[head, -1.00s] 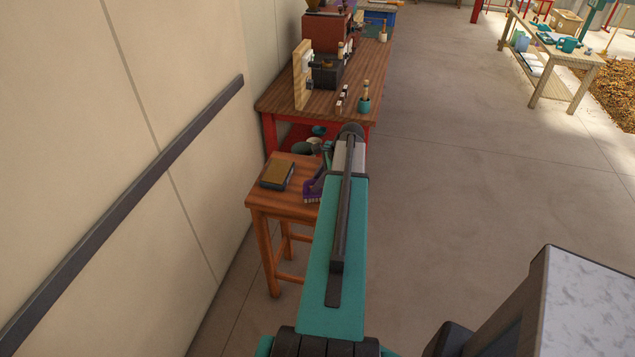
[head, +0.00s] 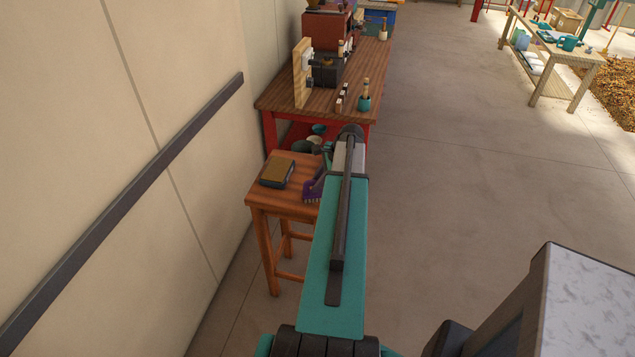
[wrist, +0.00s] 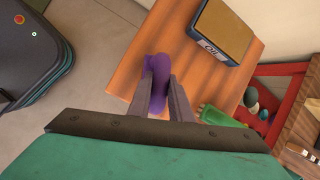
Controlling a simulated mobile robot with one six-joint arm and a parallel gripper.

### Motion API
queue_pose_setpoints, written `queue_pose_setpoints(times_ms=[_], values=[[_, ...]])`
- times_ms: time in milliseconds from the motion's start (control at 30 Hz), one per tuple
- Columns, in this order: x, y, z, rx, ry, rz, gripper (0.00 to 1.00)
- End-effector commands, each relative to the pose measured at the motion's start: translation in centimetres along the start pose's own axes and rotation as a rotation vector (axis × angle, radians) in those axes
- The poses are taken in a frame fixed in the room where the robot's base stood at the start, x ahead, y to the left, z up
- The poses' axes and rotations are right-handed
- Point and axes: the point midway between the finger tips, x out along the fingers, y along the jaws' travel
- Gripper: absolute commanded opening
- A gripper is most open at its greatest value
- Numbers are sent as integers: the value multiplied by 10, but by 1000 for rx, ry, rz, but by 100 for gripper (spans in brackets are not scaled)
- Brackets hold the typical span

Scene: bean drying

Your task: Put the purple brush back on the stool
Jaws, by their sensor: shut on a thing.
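The purple brush (head: 311,191) is at the right side of the wooden stool's top, partly hidden by my arm in the head view. In the wrist view the purple brush (wrist: 158,68) is between my fingers, over the stool top. My gripper (wrist: 160,82) is shut on it. The stool (head: 262,200) has a square wooden top and stands by the wall; its top also fills the middle of the wrist view (wrist: 140,45). I cannot tell whether the brush touches the stool top.
A dark box with a tan top (head: 277,173) lies on the stool's left part. A red-framed workbench (head: 275,98) stands behind the stool. A green object (wrist: 222,116) shows beside the stool's edge.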

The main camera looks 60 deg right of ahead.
Motion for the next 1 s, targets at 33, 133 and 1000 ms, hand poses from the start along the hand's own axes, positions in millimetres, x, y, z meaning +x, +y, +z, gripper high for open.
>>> queue_pose_setpoints(times_ms=[33, 133, 1000], values=[[0, 0, 0, 0, 0, -1, 0], [0, 0, 0, 0, 0, 0, 20], [-24, 0, -1, 0, 1, -2, 40]])
